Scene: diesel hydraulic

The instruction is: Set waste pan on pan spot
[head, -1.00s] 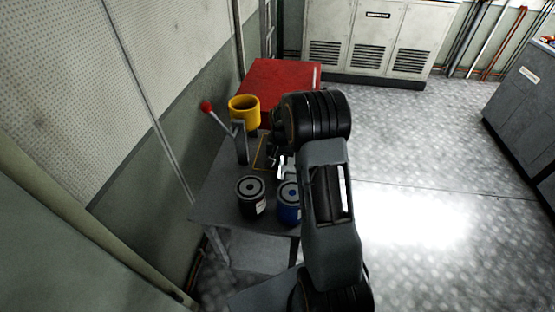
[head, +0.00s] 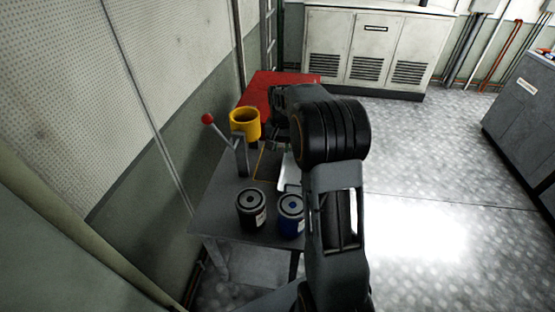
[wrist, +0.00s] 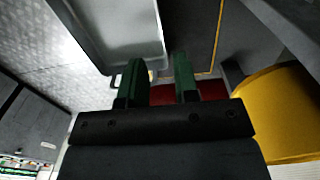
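The waste pan (head: 289,176) is a pale metal tray with a raised rim. It lies on the grey table, partly hidden by my arm, and also shows at the top of the wrist view (wrist: 118,35). The pan spot (head: 262,161) is a yellow outline on the tabletop, left of the pan; in the wrist view it shows right of the pan (wrist: 215,50). My gripper's green fingers (wrist: 159,78) are apart, near the pan's far edge, with nothing clearly between them. Whether they touch the rim cannot be told.
A yellow cup (head: 245,124) and a red-knobbed lever (head: 208,118) stand left of the pan spot. A red box (head: 275,84) is behind. A black can (head: 251,211) and a blue can (head: 290,213) stand at the table's front. Open floor lies to the right.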

